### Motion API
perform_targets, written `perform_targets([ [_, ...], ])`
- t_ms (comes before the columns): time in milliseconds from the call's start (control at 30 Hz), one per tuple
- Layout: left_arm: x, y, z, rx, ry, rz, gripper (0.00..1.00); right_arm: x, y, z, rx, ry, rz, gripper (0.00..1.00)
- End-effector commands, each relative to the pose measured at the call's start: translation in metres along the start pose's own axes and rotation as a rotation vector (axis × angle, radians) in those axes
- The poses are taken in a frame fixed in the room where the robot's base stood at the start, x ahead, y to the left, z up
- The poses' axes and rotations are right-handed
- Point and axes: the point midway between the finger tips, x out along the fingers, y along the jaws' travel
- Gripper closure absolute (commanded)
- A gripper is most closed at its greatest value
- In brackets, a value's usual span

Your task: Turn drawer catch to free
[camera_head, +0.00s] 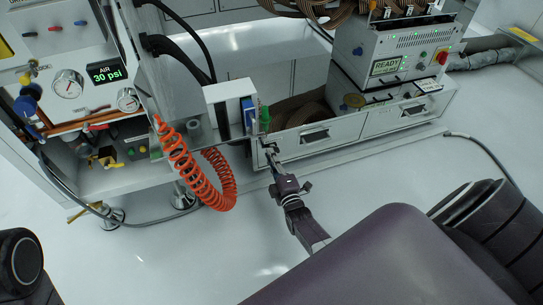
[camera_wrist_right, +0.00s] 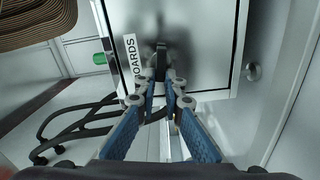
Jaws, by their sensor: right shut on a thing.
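My right gripper (camera_head: 270,148) reaches up from below in the head view, its tips close to the cabinet fronts. In the right wrist view its two blue-padded fingers (camera_wrist_right: 161,82) are closed in on the dark drawer catch (camera_wrist_right: 161,54), with the tips against its lower part. The fingers hide the catch's lower end. In the head view the catch is too small to make out. My left gripper is not in view.
An orange coiled hose (camera_head: 181,168) hangs left of my right gripper. A green piece (camera_head: 265,117) is just above it. The white floor (camera_head: 165,250) is mostly clear.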

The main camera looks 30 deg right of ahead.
Motion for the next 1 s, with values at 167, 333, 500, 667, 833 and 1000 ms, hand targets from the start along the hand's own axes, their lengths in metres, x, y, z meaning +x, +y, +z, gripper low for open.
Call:
perform_targets([
  [167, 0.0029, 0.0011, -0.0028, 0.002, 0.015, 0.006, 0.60, -0.0002, -0.0033, -0.0008, -0.098, 0.000, -0.002, 1.00],
  [333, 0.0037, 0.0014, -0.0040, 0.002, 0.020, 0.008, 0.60, -0.0001, -0.0042, -0.0004, -0.158, 0.000, -0.002, 1.00],
  [500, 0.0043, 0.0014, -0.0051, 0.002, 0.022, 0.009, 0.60, 0.0000, -0.0045, -0.0006, -0.188, 0.001, -0.002, 1.00],
  [667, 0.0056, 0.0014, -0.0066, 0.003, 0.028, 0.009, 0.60, 0.0000, -0.0045, -0.0004, -0.197, 0.001, -0.002, 1.00],
  [833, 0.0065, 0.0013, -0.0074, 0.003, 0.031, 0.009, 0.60, 0.0000, -0.0045, -0.0003, -0.197, 0.001, -0.002, 1.00],
  [1000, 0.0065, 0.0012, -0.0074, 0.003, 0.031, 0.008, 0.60, 0.0000, -0.0044, -0.0003, -0.196, 0.001, -0.002, 0.85],
])
